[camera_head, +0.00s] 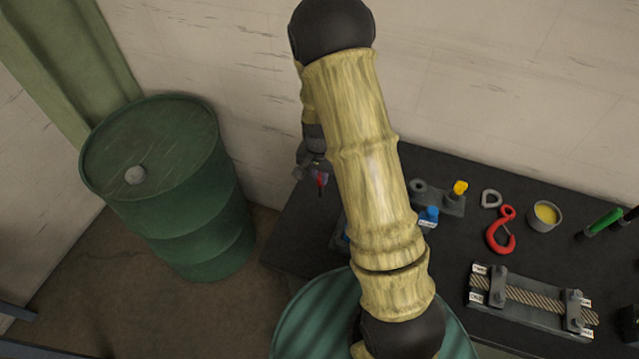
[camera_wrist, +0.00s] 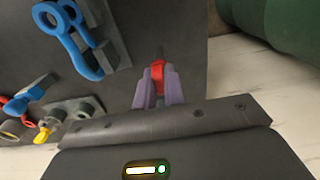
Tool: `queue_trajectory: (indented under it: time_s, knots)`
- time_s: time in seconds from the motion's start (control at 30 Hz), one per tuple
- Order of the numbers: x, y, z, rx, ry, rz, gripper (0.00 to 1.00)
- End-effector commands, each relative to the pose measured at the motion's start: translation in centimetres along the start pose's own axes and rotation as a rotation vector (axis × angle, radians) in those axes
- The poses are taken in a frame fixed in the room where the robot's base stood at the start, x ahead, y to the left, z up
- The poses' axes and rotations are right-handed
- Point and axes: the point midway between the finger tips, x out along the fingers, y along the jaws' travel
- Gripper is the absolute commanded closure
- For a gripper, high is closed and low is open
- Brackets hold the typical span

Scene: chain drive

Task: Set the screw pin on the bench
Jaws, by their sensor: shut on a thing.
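My gripper (camera_head: 312,168) is near the left end of the dark bench (camera_head: 300,228), partly behind my arm in the head view. In the wrist view its two purple-grey fingers (camera_wrist: 158,92) are shut on a small red piece with a dark shaft, which looks like the screw pin (camera_wrist: 158,70). The pin's red part also shows small in the head view (camera_head: 321,182). In the wrist view the pin is over the bench surface, close to its edge. I cannot tell whether its shaft touches the bench.
A blue shackle-like piece (camera_wrist: 72,36) lies on a grey plate. A grey block (camera_head: 445,202) carries blue and yellow parts. A red hook (camera_head: 500,236), grey ring (camera_head: 491,199), cup (camera_head: 534,222) and rope fixture (camera_head: 515,312) are to the right. A green drum (camera_head: 185,215) stands left.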

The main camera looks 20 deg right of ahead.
Motion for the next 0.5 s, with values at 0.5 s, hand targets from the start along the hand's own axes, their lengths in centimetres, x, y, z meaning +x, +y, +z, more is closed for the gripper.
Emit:
queue_trajectory:
  time_s: [0.5]
  knots:
    - [3.9,-0.1,0.3,-0.003,-0.002,0.001,1.00]
